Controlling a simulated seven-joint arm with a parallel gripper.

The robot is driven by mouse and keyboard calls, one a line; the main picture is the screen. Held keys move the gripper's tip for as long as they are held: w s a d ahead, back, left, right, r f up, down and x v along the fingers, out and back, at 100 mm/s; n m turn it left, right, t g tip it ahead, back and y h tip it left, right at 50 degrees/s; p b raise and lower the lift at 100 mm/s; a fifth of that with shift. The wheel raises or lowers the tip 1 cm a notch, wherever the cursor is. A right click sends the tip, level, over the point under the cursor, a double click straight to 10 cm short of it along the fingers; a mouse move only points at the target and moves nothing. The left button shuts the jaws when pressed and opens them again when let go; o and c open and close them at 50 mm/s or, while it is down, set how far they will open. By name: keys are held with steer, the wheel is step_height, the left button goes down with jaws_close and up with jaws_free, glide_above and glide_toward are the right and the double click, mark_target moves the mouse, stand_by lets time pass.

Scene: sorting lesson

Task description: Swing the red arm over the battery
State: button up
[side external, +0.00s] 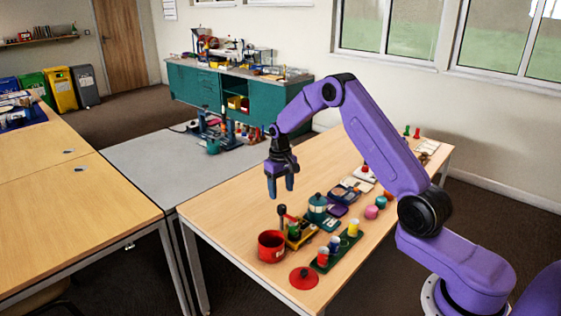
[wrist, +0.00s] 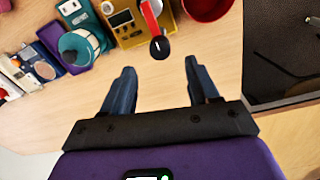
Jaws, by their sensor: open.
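A red arm (wrist: 152,18) with a round black knob at its end stands out from a yellow device (wrist: 125,22) in the wrist view. I cannot pick out the battery with certainty. My gripper (side external: 280,195) is open and empty, hanging above the table, higher than the device. In the wrist view the black knob lies just beyond the gap between the fingertips (wrist: 159,66), apart from both.
A red pot (side external: 271,246) stands close beside the device, with a red disc (side external: 304,278) in front. The table (side external: 225,205) is bare to the left.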

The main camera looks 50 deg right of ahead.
mark_target(280, 207)
step_height(280, 207, up, 11)
steer(key=shift+a, duration=0.15)
stand_by(0.4)
